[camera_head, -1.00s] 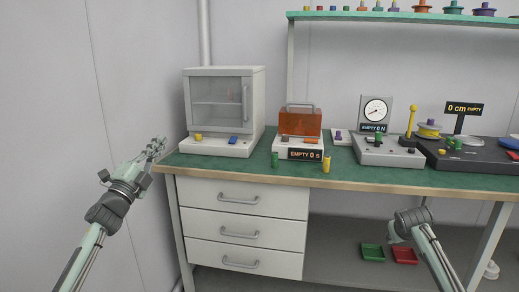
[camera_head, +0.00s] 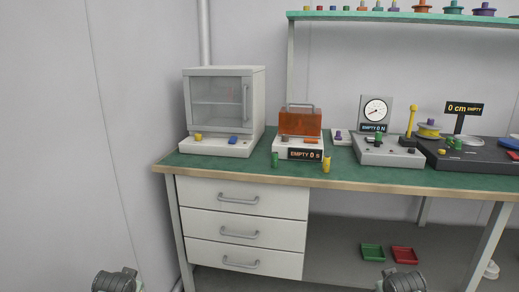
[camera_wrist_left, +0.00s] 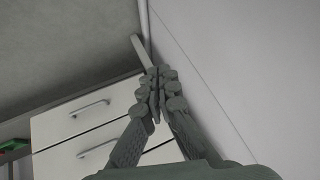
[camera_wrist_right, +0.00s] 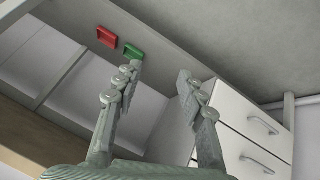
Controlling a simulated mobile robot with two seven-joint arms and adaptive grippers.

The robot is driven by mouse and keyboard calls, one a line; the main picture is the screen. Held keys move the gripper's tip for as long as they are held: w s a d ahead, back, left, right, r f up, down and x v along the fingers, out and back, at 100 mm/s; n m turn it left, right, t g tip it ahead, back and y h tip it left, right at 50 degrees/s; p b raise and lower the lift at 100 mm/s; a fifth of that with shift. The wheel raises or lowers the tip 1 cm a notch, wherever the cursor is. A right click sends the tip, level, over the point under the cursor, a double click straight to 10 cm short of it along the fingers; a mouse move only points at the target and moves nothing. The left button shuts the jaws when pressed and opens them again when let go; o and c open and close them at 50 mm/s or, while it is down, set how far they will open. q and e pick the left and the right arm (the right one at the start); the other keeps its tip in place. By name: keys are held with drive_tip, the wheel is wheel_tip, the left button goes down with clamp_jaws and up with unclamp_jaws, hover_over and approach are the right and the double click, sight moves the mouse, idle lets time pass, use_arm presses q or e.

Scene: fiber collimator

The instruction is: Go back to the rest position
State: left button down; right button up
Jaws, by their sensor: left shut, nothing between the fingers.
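My left gripper (camera_wrist_left: 154,90) shows in the left wrist view with its fingers together and nothing between them. It points past the white drawer unit toward the wall. My right gripper (camera_wrist_right: 160,74) shows in the right wrist view with its fingers spread wide apart and empty, below the bench. In the head view only the tops of my two arms show at the bottom edge; both grippers are out of that view.
A green-topped workbench (camera_head: 390,176) stands ahead with drawers (camera_head: 245,228) on its left side. On it are a glass-fronted cabinet (camera_head: 222,105), an orange-covered device (camera_head: 300,122), a dial gauge (camera_head: 376,110) and a spool (camera_head: 429,129). Green (camera_head: 372,252) and red (camera_head: 404,254) trays lie below.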

use_arm(q)
drive_tip(key=s+d+f+g, duration=0.1)
drive_tip(key=s+d+f, duration=0.2)
drive_tip(key=s, duration=0.8)
drive_tip(key=s+d+f+g+h, duration=0.1)
drive_tip(key=s+d+f, duration=0.2)
drive_tip(key=s+f, duration=0.5)
drive_tip(key=s+d+f+g, duration=0.2)
drive_tip(key=s+f, duration=0.3)
drive_tip(key=s, duration=0.9)
drive_tip(key=shift+d+f+h, duration=0.4)
drive_tip(key=shift+d, duration=0.15)
use_arm(e)
drive_tip(key=s+a+f+g, duration=0.1)
drive_tip(key=s+a+f, duration=0.2)
drive_tip(key=s, duration=0.8)
drive_tip(key=s+a+f+g+y, duration=0.1)
drive_tip(key=s+a+f+g, duration=0.1)
drive_tip(key=s+f, duration=0.6)
drive_tip(key=s+a+f+g+y, duration=0.1)
drive_tip(key=s+a+f, duration=0.3)
drive_tip(key=s, duration=1)
drive_tip(key=shift+f, duration=0.9)
drive_tip(key=shift+a, duration=0.1)
